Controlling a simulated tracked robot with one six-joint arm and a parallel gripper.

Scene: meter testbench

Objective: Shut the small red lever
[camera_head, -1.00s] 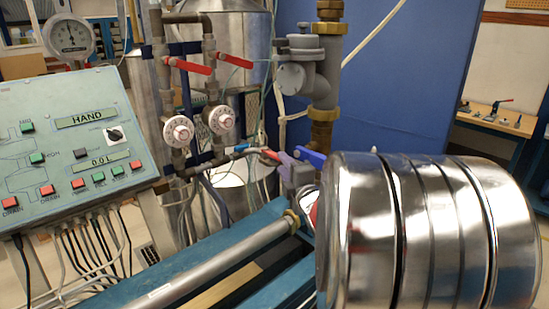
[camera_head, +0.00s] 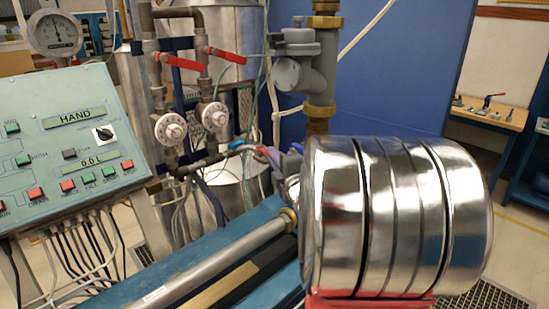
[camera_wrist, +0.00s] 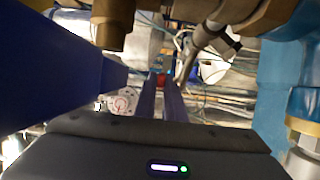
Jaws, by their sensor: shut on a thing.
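The small red lever (camera_head: 262,154) sits on the low pipe right of two round dials in the head view, pointing toward the large shiny cylinder of my arm. In the wrist view a small red piece, which looks like the lever (camera_wrist: 161,80), shows between the two dark finger ends of my gripper (camera_wrist: 160,83). The fingers are close together and shut on it. In the head view my gripper is mostly hidden behind my arm; only a purplish bit shows beside the lever. The exact contact is too small to see.
Two larger red levers (camera_head: 181,63) (camera_head: 226,54) stand above the dials (camera_head: 170,128). A grey and brass pipe (camera_head: 318,75) rises behind. A control panel (camera_head: 68,150) is at left, and a blue bench with a steel tube (camera_head: 215,262) lies below. Brass fittings (camera_wrist: 113,25) crowd the wrist view.

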